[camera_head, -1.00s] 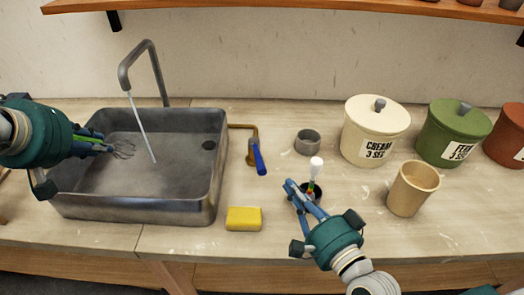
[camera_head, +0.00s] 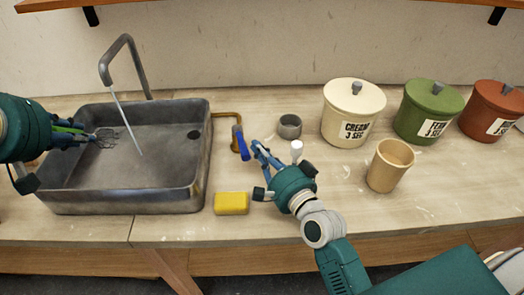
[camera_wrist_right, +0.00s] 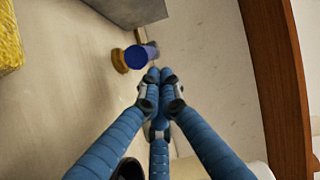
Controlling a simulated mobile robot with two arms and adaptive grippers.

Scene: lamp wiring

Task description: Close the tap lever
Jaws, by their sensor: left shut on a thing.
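The tap lever (camera_head: 240,140) is a blue handle on a brass pipe (camera_head: 228,115) right of the sink; it also shows in the right wrist view (camera_wrist_right: 146,54), just beyond my fingertips. Water (camera_head: 126,122) runs from the grey spout (camera_head: 121,45) into the sink (camera_head: 175,204). My right gripper (camera_head: 256,148) is close to the lever, on its right; in the wrist view its fingertips (camera_wrist_right: 160,72) are together with nothing seen between them.
A yellow sponge (camera_head: 231,203) lies in front of the lever. A small grey cup (camera_head: 289,126) stands behind my right gripper, and a white-topped item (camera_head: 297,148) is partly hidden by it. A tan cup (camera_head: 388,166) and cream (camera_head: 352,112), green and red jars stand right.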

